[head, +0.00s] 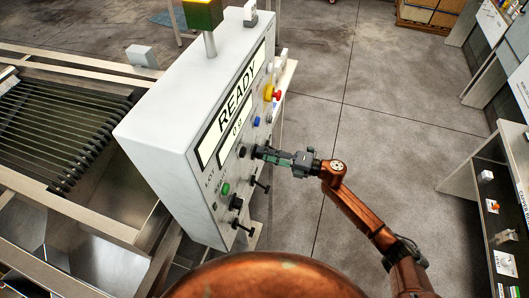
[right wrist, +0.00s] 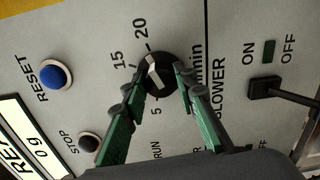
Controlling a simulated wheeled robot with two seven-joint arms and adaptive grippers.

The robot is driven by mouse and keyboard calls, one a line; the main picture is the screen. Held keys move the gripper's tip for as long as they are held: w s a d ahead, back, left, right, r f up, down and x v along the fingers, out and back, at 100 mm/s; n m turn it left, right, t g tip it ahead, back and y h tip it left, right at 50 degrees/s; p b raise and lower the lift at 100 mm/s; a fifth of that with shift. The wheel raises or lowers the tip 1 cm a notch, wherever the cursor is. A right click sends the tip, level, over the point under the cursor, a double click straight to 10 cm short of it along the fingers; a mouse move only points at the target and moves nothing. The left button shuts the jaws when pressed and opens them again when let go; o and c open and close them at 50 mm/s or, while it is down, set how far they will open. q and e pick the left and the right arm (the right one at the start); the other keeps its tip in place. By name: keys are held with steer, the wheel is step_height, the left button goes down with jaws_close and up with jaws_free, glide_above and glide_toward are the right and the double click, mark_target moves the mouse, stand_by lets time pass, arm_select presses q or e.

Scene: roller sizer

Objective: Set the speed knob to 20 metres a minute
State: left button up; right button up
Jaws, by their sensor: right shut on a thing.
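The speed knob (right wrist: 157,73) is black with a white pointer mark, on the pale panel of the control cabinet (head: 165,125). Scale numbers 5, 15 and 20 show around it in the right wrist view. The white mark lies along the 20-to-5 direction; I cannot tell exactly which number it points at. My right gripper (right wrist: 156,85) has its green fingers on either side of the knob, shut on it. In the head view my right gripper (head: 262,153) reaches the panel from the right and hides the knob. My left gripper is not in view.
The display (head: 230,110) reads READY; its smaller line is unclear. A blue RESET button (right wrist: 56,75), a black STOP button (right wrist: 88,142) and a blower switch (right wrist: 265,87) surround the knob. A red emergency button (head: 276,95) sits higher.

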steer(key=shift+m+p, duration=0.3)
steer(key=shift+m, duration=0.3)
steer(key=shift+w, duration=0.1)
steer(key=o, duration=1.1)
steer(key=shift+o, duration=0.3)
steer(key=shift+d, duration=0.15)
steer(key=v, duration=1.1)
steer(key=shift+d, duration=0.35)
